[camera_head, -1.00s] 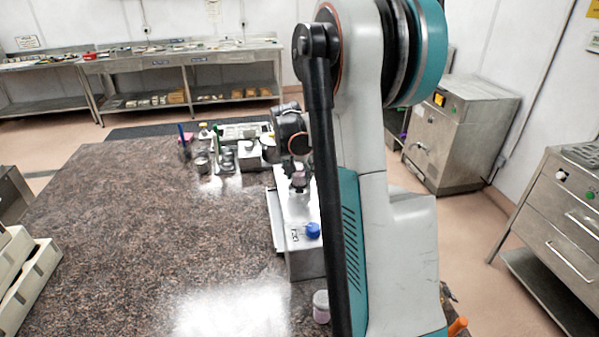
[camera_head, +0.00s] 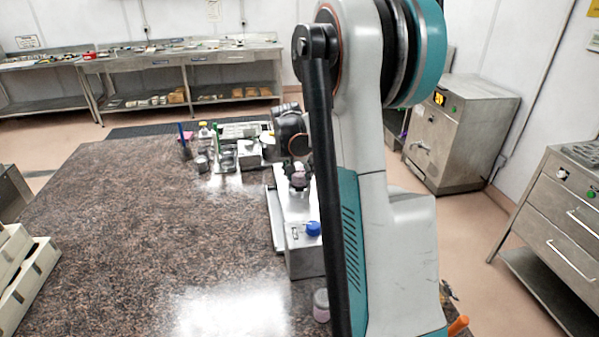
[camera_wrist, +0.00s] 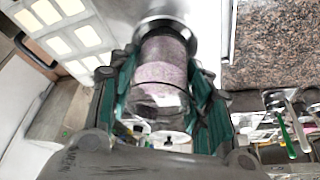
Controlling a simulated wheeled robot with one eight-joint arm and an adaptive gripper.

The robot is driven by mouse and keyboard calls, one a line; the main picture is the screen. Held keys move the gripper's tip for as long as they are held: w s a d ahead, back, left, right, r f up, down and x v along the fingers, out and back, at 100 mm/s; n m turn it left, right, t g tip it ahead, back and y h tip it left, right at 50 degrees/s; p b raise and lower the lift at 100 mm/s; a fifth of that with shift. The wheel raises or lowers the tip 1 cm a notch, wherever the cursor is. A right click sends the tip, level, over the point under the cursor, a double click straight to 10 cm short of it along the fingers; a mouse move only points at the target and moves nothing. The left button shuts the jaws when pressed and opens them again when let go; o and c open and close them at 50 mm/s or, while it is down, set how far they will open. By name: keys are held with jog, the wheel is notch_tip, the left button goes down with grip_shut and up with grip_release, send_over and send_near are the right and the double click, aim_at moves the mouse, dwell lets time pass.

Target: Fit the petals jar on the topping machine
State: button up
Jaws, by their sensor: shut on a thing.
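The petals jar (camera_wrist: 163,72), clear with mottled purple-pink contents, sits between the green-sided fingers of my gripper (camera_wrist: 163,90) in the wrist view. My gripper is shut on it. The jar's far end meets a round metal collar (camera_wrist: 166,24); I cannot tell whether it is seated there. In the head view the jar (camera_head: 299,180) shows small above the topping machine (camera_head: 303,262), a pale steel box with a blue knob (camera_head: 313,228). My arm hides the machine's right side and most of my gripper.
Another jar with pinkish contents (camera_head: 321,306) stands in front of the machine, partly behind my arm. Small containers and a steel tray (camera_head: 222,163) crowd the table's back edge. Pale crates (camera_head: 28,270) are at lower left. The speckled tabletop (camera_head: 150,230) is mostly clear.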

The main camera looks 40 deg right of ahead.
jog(key=shift+f+b, duration=0.55)
jog(key=shift+f, duration=0.3)
jog(key=o, duration=1.2)
jog(key=shift+r, duration=0.15)
jog(key=v, duration=1.1)
jog(key=shift+r, duration=0.4)
jog(key=shift+a, duration=0.15)
